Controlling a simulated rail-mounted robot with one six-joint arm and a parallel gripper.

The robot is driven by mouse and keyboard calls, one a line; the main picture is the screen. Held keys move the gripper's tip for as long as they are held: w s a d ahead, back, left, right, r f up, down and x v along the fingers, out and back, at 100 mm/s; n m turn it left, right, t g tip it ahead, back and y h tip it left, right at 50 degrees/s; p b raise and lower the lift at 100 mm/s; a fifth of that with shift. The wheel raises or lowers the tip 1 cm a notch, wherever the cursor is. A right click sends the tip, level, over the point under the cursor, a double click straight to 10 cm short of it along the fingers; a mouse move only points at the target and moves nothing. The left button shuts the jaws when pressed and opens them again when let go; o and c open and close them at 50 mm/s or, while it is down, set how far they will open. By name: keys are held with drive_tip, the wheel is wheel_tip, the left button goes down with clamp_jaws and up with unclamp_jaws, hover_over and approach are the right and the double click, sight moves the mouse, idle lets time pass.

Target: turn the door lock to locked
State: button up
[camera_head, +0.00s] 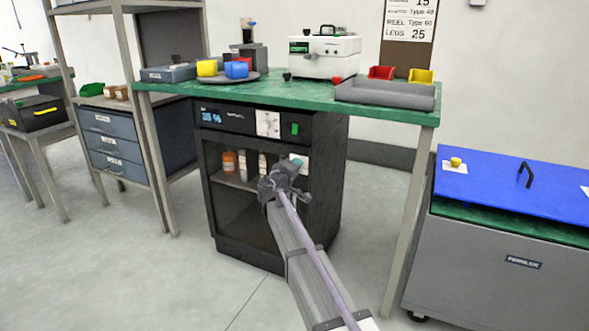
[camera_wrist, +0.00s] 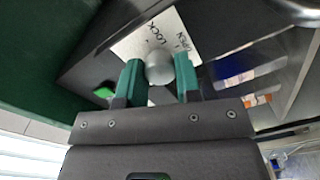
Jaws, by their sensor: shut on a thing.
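The door lock is a round grey knob (camera_wrist: 159,68) on a white plate (camera_wrist: 133,42) marked LOCK and OPEN in the wrist view. My gripper (camera_wrist: 160,72) has its two green-padded fingers shut on the knob, one on each side. The knob's pointing direction cannot be made out. In the head view my gripper (camera_head: 296,168) is at the upper right of the dark cabinet's (camera_head: 330,170) front and hides the knob. The cabinet's glass door (camera_head: 228,208) looks closed.
A display panel (camera_head: 225,118) and a green switch (camera_head: 295,128) sit above the door. Bottles (camera_head: 245,165) stand on a shelf behind the glass. The green bench top (camera_head: 300,93) overhangs the cabinet. A bench leg (camera_head: 408,220) stands to the right. The floor in front is clear.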

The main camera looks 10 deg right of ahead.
drive_tip(key=shift+n, duration=1.1)
drive_tip(key=o, duration=0.9)
drive_tip(key=v, duration=1)
drive_tip(key=shift+s+a, duration=0.25)
drive_tip(key=shift+a, duration=0.05)
